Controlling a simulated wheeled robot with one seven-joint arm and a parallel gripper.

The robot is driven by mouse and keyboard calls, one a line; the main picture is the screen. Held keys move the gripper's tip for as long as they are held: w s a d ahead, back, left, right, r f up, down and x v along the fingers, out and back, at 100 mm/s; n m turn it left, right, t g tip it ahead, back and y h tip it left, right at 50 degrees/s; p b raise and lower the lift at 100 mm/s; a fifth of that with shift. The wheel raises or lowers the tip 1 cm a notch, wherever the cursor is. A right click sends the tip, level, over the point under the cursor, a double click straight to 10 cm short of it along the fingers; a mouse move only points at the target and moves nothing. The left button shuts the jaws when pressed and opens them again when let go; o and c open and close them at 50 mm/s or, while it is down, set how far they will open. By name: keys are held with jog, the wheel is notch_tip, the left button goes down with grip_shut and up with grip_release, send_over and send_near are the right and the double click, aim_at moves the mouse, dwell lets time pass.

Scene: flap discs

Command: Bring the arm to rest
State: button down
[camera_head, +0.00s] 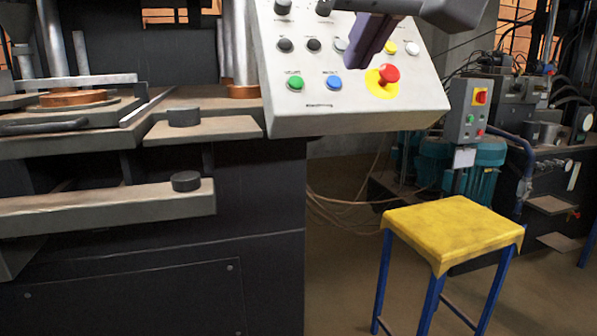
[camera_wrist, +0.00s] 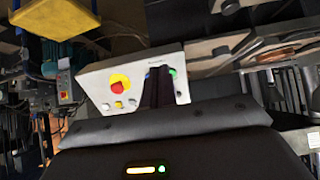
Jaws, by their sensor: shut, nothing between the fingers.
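My gripper (camera_head: 358,58) hangs in front of the upper part of a light grey control panel (camera_head: 425,104), its dark fingers closed together and empty. In the wrist view the shut fingers (camera_wrist: 157,86) stand in front of the same panel (camera_wrist: 96,80), which appears turned around there. The panel carries a red mushroom button (camera_head: 389,74) on a yellow disc, a green button (camera_head: 295,83), a blue button (camera_head: 334,83) and several knobs. The fingers hide part of the panel's upper row. I cannot tell whether they touch it.
A dark press machine with steel ledges (camera_head: 110,207) fills the left. A yellow stool (camera_head: 452,229) with blue legs stands at the lower right. A small grey switch box (camera_head: 467,110) and teal motors (camera_head: 480,165) stand behind it. Floor between machine and stool is mostly open.

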jog(key=s+d+f+m+g, duration=0.1)
jog(key=s+d+f, duration=0.1)
jog(key=f, duration=1.2)
jog(key=s+d+f+m+g+h, duration=0.1)
jog(key=d+f, duration=0.3)
jog(key=f, duration=1.1)
jog(key=s+d+f+m+g+h, duration=0.1)
jog(key=s+d+f, duration=0.1)
jog(key=f, duration=1.2)
jog(key=shift+s+d+f+g, duration=0.3)
jog(key=shift+s+d+f, duration=0.1)
jog(key=shift+d, duration=0.15)
dwell(3.1)
